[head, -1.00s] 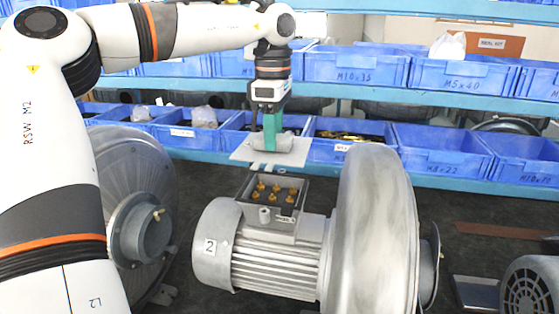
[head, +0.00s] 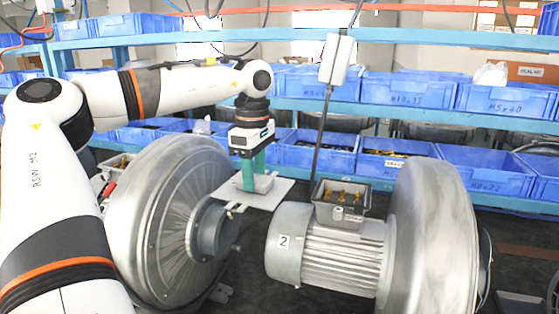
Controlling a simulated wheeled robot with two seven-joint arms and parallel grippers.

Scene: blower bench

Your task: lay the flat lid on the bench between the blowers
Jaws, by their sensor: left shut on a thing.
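The flat lid (head: 279,191) is a pale grey plate with a raised block on top. My left gripper (head: 254,183), with green fingers, is shut on that block and holds the lid roughly level. In the picture the lid sits between the left blower (head: 165,205) and the blower marked 2 (head: 335,247). The lid appears above the bench (head: 245,280); its exact height I cannot tell. Blower 2 has an open terminal box (head: 341,212) with brass studs on top. My right gripper is out of view.
Blue bins (head: 322,152) fill the shelves behind. A grey box on a dark pole or cable (head: 335,60) hangs behind the lid. Dark bench shows between the two blowers; a flat grey piece (head: 518,303) lies at the lower right.

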